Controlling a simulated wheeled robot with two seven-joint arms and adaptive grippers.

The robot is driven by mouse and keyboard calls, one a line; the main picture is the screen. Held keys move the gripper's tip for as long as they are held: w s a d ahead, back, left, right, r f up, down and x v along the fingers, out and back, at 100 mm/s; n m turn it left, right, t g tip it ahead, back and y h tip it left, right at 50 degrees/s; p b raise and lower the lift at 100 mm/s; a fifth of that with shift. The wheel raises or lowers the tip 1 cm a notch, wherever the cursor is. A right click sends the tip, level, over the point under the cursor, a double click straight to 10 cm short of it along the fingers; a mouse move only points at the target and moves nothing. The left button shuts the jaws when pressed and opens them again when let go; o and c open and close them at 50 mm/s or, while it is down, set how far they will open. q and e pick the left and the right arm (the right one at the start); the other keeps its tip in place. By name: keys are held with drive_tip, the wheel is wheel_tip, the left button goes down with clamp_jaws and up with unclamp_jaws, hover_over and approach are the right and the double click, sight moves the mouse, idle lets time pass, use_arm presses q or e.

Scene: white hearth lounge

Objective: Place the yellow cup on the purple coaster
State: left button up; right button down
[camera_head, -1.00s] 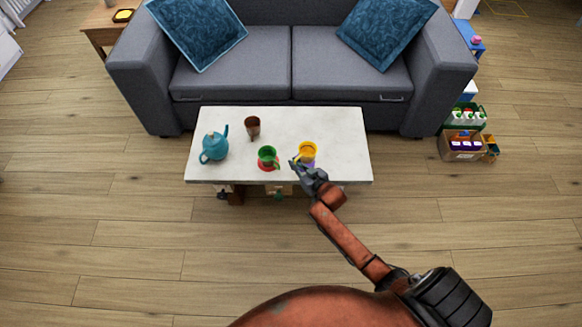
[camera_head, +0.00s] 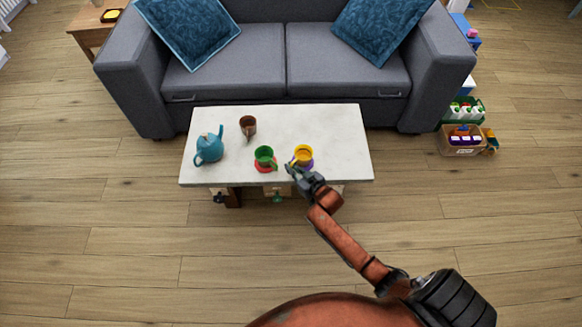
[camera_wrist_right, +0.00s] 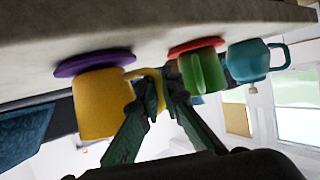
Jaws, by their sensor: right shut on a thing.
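The yellow cup (camera_head: 303,153) is upright over the purple coaster (camera_head: 306,164) at the front right of the white table. In the right wrist view, which is upside down, the base of the yellow cup (camera_wrist_right: 98,104) meets the purple coaster (camera_wrist_right: 92,63) and appears to touch it. More coaster shows on one side of the cup than on the other. My right gripper (camera_head: 292,169) is beside the cup; in the wrist view its fingers (camera_wrist_right: 159,86) are shut on the cup's handle. My left gripper is not in view.
A green cup (camera_head: 264,154) on a red coaster (camera_head: 264,168) stands just left of the yellow cup. The table's back right is clear. A grey sofa (camera_head: 245,60) is behind.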

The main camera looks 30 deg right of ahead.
drive_tip(key=shift+f, duration=0.2)
drive_tip(key=c, duration=2.1)
unclamp_jaws()
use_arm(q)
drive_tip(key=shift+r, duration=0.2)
use_arm(e)
drive_tip(key=shift+r, duration=0.25)
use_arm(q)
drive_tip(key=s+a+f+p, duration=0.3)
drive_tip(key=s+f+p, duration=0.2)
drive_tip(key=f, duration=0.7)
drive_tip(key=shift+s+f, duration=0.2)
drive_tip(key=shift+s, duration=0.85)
use_arm(e)
drive_tip(key=v, duration=1.2)
